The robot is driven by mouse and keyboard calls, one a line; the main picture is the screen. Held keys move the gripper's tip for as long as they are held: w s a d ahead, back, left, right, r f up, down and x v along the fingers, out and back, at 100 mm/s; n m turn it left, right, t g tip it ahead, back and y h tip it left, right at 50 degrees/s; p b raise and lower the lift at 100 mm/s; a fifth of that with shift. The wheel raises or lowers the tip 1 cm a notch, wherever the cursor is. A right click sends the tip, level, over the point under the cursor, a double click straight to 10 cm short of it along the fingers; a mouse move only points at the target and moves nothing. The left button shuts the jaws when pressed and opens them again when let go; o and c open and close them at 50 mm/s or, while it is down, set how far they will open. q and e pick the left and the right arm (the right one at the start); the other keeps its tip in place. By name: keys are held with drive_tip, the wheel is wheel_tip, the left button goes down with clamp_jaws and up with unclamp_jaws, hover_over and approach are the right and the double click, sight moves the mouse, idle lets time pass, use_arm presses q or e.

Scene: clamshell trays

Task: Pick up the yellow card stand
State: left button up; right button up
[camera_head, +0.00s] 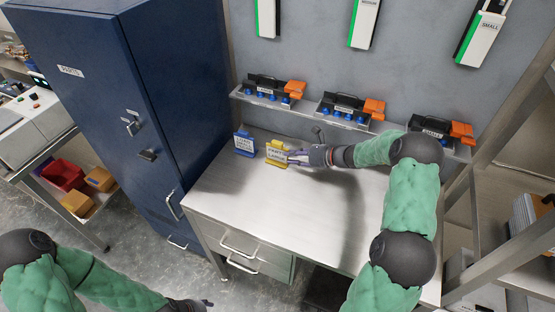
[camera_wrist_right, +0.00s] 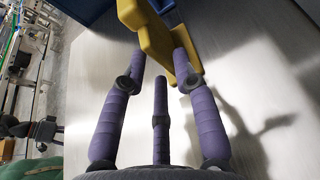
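The yellow card stand (camera_head: 270,158) stands upright on the metal worktop (camera_head: 240,185), with a white card on its front. In the right wrist view the yellow stand (camera_wrist_right: 157,42) is at the top, by my fingertips. My right gripper (camera_head: 295,157) reaches in from the right, at the stand's right side. In the wrist view its purple fingers (camera_wrist_right: 160,65) are spread, with the stand at and between the tips; contact is unclear. My left gripper (camera_head: 196,303) is low at the bottom edge, away from the table, partly cut off.
A blue card stand (camera_head: 244,144) is close on the left of the yellow one. A shelf (camera_head: 310,108) behind holds black trays with blue pieces and orange parts. A tall blue cabinet (camera_head: 130,95) stands left. The front worktop is clear.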

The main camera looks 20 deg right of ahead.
sight(277, 162)
drive_tip(key=shift+r+b+x, duration=0.2)
drive_tip(key=shift+b+x, duration=0.45)
drive_tip(key=shift+x, duration=2.85)
drive_tip(key=shift+w, duration=0.1)
clamp_jaws()
